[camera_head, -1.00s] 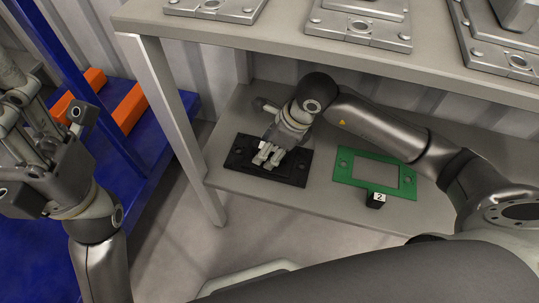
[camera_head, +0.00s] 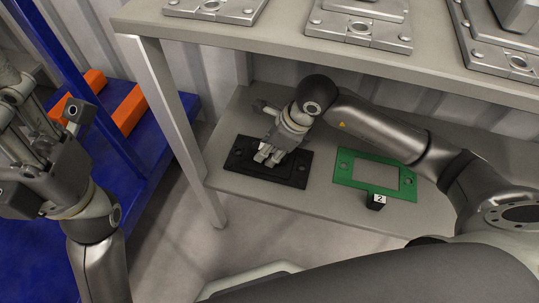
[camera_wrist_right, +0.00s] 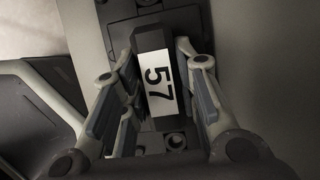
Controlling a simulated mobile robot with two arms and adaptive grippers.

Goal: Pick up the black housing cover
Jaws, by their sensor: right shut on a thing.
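The black housing cover (camera_head: 290,172) is a flat dark plate lying on the lower shelf. My right gripper (camera_head: 268,156) reaches down over its middle. In the right wrist view the cover has a raised black block with a white label reading 57 (camera_wrist_right: 158,80). The fingers of my right gripper (camera_wrist_right: 160,85) are shut on this block, one on each side. The cover looks flat on the shelf; I see no clear gap under it. My left gripper (camera_head: 40,150) is at the left edge, away from the cover, and its finger opening is unclear.
A green frame (camera_head: 345,180) with a tag reading 2 (camera_head: 379,198) lies right of the cover. The upper shelf (camera_head: 285,38) with metal parts overhangs behind. A grey table leg (camera_head: 175,120) stands left of the cover. A blue rack with orange blocks (camera_head: 128,108) is farther left.

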